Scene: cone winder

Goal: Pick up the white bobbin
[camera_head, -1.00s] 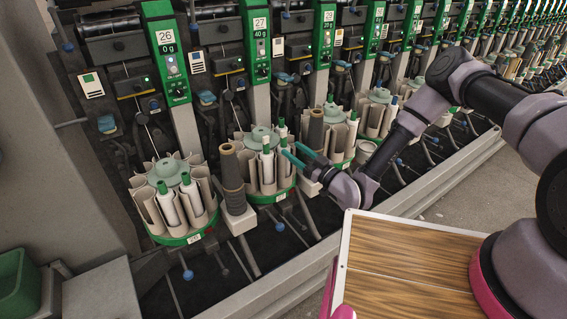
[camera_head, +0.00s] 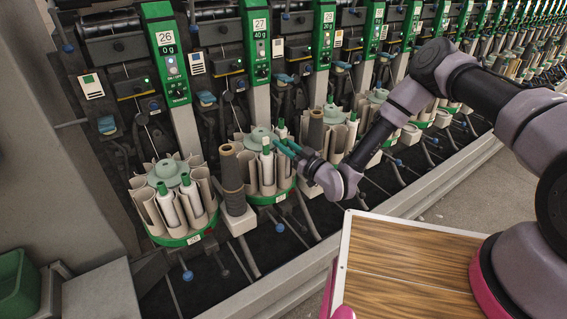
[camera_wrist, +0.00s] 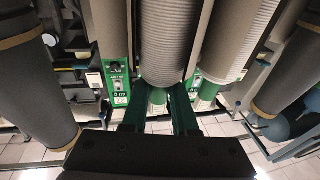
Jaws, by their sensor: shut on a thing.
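A white bobbin (camera_head: 267,170) with a green top stands in the round bobbin holder (camera_head: 268,199) of the station marked 27. In the wrist view it shows as a ribbed white cylinder (camera_wrist: 168,42) with its green end between my fingers. My gripper (camera_head: 278,146) has green fingers, which also show in the wrist view (camera_wrist: 158,112). It comes in from the right and is shut on the bobbin's green end. The bobbin is still among the holder's beige tubes. A second white bobbin (camera_wrist: 232,40) is close beside it on the right in the wrist view.
A brown cone (camera_head: 232,178) stands just left of the holder, and another brown cone (camera_head: 316,131) stands to its right. The holder of station 26 (camera_head: 183,237) carries more white bobbins. A wood-topped surface (camera_head: 400,262) lies at the front right.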

